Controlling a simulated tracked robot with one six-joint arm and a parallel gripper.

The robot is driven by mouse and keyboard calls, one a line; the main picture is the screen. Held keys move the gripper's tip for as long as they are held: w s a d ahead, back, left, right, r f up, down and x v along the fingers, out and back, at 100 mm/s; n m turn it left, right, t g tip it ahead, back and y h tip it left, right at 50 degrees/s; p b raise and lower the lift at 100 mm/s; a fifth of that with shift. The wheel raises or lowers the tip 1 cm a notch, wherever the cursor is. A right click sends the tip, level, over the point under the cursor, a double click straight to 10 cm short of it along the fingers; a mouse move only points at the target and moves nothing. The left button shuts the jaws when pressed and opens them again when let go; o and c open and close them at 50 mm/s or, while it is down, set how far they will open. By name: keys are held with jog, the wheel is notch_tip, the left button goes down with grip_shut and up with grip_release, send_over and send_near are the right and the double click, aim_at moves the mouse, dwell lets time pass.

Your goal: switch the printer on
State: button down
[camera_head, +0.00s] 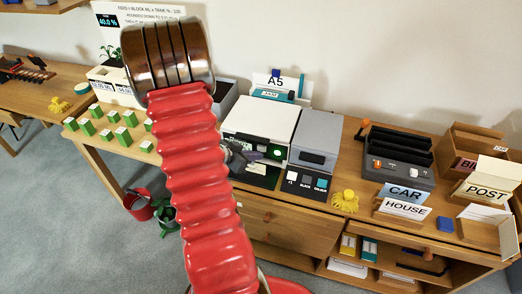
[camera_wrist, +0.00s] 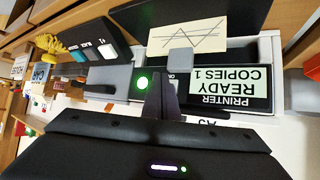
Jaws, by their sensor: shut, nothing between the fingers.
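The printer (camera_head: 262,122) is a white and dark machine on the wooden desk. It also shows upside down in the wrist view, where its display (camera_wrist: 230,87) reads "PRINTER READY COPIES 1". A round button (camera_wrist: 142,83) glows green beside the display; the green spot also shows in the head view (camera_head: 277,153). My gripper (camera_wrist: 165,82) is shut and empty, its fingertips at the printer's front between the green button and the display. I cannot tell whether they touch it. An "ON" label is partly hidden by the fingers. In the head view my gripper (camera_head: 246,154) is partly hidden by my red arm.
Small green blocks (camera_head: 122,135) lie left. A sheet with line drawings (camera_wrist: 188,33) lies by the display.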

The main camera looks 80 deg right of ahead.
dwell(0.3)
jog(key=shift+w+a, duration=0.15)
jog(key=shift+a, duration=1.1)
jog(key=shift+w+a, duration=0.1)
jog(key=shift+a, duration=1.15)
